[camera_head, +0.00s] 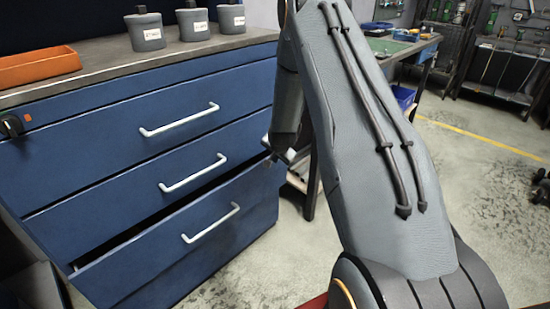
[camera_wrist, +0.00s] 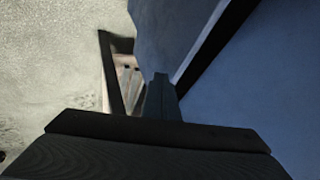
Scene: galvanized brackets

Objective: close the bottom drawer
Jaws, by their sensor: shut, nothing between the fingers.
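The blue cabinet has three drawers with white bar handles. The bottom drawer (camera_head: 150,262) stands partly open, and a dark gap shows above its front. Its handle (camera_head: 210,223) is free. My gripper (camera_wrist: 162,80) is shut and empty in the wrist view, pointing at a blue panel close ahead with a dark gap beside it. In the head view my wrist hangs by the cabinet's right front edge, near the right end of the bottom drawer; the fingertips are largely hidden there. I cannot tell whether they touch the drawer.
The middle drawer (camera_head: 100,180) and top drawer (camera_head: 90,120) look shut. An orange tray (camera_head: 40,68) and three grey containers (camera_head: 145,32) stand on the cabinet top. A workbench (camera_head: 400,48) stands behind my arm. Concrete floor (camera_head: 260,262) is clear in front of the cabinet.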

